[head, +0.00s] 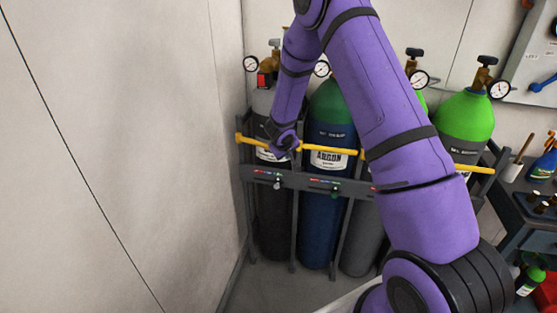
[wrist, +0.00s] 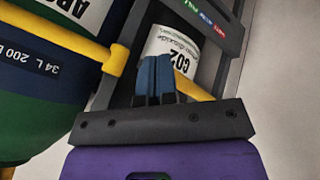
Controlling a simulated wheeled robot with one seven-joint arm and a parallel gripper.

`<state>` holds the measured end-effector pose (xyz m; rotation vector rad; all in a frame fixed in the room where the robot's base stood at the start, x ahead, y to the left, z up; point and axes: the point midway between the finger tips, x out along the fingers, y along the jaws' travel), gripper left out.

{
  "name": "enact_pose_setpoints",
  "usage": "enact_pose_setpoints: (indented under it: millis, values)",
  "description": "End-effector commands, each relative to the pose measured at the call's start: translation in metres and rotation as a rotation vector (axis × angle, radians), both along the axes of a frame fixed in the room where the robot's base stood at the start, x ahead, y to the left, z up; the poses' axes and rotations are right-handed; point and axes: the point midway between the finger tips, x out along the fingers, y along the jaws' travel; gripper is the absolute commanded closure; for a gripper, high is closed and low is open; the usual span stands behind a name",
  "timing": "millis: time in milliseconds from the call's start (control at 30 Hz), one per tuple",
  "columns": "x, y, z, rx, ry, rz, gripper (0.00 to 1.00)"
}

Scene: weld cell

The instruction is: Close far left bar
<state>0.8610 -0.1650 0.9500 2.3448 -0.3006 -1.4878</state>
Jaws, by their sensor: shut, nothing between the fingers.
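The far left yellow bar (head: 250,141) runs across the front of the leftmost dark cylinder (head: 273,213) in the rack. In the wrist view, the bar (wrist: 192,86) passes behind my fingers, in front of the white CO2 label (wrist: 178,45). My gripper reaches down to the bar in the head view, where my wrist hides part of it. In the wrist view my gripper (wrist: 156,62) has its two blue fingers together, shut and empty, against or just in front of the bar. I cannot tell whether they touch it. The bar's latch is not clear.
A second yellow bar (head: 330,151) crosses the blue argon cylinder (head: 322,213) to the right. A green-topped cylinder (head: 464,122) stands farther right, partly behind my arm. The wall (head: 120,150) is close on the left. A bench with bottles (head: 535,205) is at right.

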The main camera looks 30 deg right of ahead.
Motion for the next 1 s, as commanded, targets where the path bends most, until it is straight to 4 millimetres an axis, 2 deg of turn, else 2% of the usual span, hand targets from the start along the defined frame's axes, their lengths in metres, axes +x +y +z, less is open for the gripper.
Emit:
enact_pose_setpoints:
  millis: [133, 400, 1000]
  values:
    - [0.010, -0.017, -0.001, 0.002, 0.000, -0.005, 1.00]
    - [0.019, -0.031, -0.001, 0.000, 0.002, -0.004, 1.00]
    - [0.021, -0.033, 0.002, 0.000, 0.000, -0.003, 1.00]
